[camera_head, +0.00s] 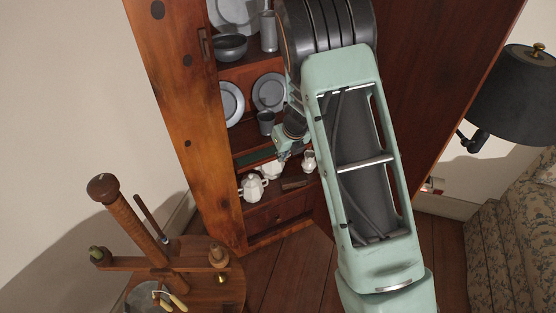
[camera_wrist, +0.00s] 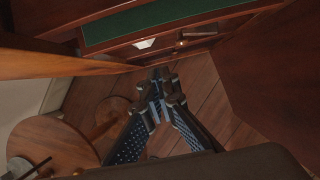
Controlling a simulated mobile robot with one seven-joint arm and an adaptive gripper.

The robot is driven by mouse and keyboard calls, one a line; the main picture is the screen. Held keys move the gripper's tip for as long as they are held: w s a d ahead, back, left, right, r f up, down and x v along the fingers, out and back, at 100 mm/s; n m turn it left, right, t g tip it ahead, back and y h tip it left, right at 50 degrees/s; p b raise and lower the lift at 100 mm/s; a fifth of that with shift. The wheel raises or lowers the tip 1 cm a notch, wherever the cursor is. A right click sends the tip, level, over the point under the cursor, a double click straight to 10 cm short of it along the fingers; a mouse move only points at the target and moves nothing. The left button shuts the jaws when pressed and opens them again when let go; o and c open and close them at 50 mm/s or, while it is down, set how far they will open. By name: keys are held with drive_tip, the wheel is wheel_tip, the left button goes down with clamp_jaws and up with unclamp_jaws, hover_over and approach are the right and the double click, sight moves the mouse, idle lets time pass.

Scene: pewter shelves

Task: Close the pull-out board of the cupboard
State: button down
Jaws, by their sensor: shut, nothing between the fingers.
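The wooden cupboard (camera_head: 168,75) stands in the middle of the head view. Its pull-out board (camera_head: 247,158) shows as a narrow green-topped strip above the shelf with the white china, partly hidden by my arm. In the wrist view the board's green surface with its wooden rim (camera_wrist: 150,20) runs across the top. How far it sticks out is hard to tell. My gripper (camera_head: 283,155) is beside the board's right part in the head view. In the wrist view my gripper (camera_wrist: 163,76) is shut and empty, its fingertips apart from the board.
A white teapot (camera_head: 253,187) and jug (camera_head: 309,161) stand below the board, pewter plates (camera_head: 270,92) above. A wooden stand with a round top (camera_head: 205,270) is at the lower left. A dark lamp (camera_head: 515,95) and floral sofa (camera_head: 510,235) are at right. Floor shows between.

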sight(275, 154)
wheel_tip(275, 154, up, 4)
drive_tip(key=s+d+p, duration=0.2)
drive_tip(key=d+p, duration=0.1)
drive_tip(key=p, duration=0.4)
drive_tip(key=w+a+f, duration=0.3)
drive_tip(key=w+f, duration=0.4)
drive_tip(key=f, duration=0.3)
drive_tip(key=shift+w+a+p, duration=0.25)
drive_tip(key=shift+a+p, duration=0.1)
drive_tip(key=shift+w+a+f, duration=0.1)
drive_tip(key=shift+w+a, duration=0.25)
drive_tip(key=shift+w, duration=0.35)
drive_tip(key=shift+w+a, duration=0.35)
drive_tip(key=shift+w, duration=0.35)
drive_tip(key=shift+s, duration=0.1)
drive_tip(key=shift+d, duration=0.15)
